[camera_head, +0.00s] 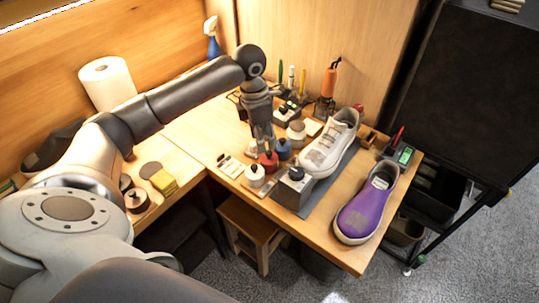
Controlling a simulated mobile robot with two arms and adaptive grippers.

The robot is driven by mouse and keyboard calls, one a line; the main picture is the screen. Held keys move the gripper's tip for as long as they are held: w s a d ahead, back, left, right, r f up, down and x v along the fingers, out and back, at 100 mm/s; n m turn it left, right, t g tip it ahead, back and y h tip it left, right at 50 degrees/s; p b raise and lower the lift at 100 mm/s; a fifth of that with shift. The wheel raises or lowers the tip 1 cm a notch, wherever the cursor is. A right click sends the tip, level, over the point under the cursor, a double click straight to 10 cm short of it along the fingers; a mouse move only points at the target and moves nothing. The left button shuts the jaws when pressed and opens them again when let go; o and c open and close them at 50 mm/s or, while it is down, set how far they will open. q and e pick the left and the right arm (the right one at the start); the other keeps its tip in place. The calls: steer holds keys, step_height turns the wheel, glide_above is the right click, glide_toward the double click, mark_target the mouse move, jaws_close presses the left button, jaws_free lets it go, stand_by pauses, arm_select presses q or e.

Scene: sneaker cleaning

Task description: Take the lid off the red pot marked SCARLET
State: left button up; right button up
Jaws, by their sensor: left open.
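The red pot (268,162) is small and stands on the wooden workbench among other small pots, left of the white sneaker. The SCARLET marking is too small to read. My left gripper (265,147) points down right over the red pot, with its fingers open at the pot's top. The fingers hide most of the lid, and I cannot tell whether they touch it. My right gripper is not in view.
A blue pot (284,150) and a white pot with a dark top (255,177) stand close to the red one. The white sneaker (328,145) and a purple sneaker (367,207) are to the right. A paper roll (108,83) stands at the back left.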

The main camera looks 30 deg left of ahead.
mark_target(269, 152)
arm_select(q)
steer(key=shift+w+f, duration=0.1)
steer(key=shift+f, duration=0.25)
steer(key=f, duration=0.1)
steer(key=f+p, duration=0.1)
steer(key=d+f, duration=0.1)
steer(key=f, duration=0.1)
steer(key=shift+w+f+p, duration=0.1)
steer(key=shift+w+p, duration=0.2)
steer(key=shift+f, duration=0.35)
steer(key=shift+w+f, duration=0.1)
steer(key=shift+c, duration=0.2)
steer(key=c, duration=0.8)
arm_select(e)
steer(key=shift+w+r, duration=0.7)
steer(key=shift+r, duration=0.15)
arm_select(q)
steer(key=shift+c, duration=0.2)
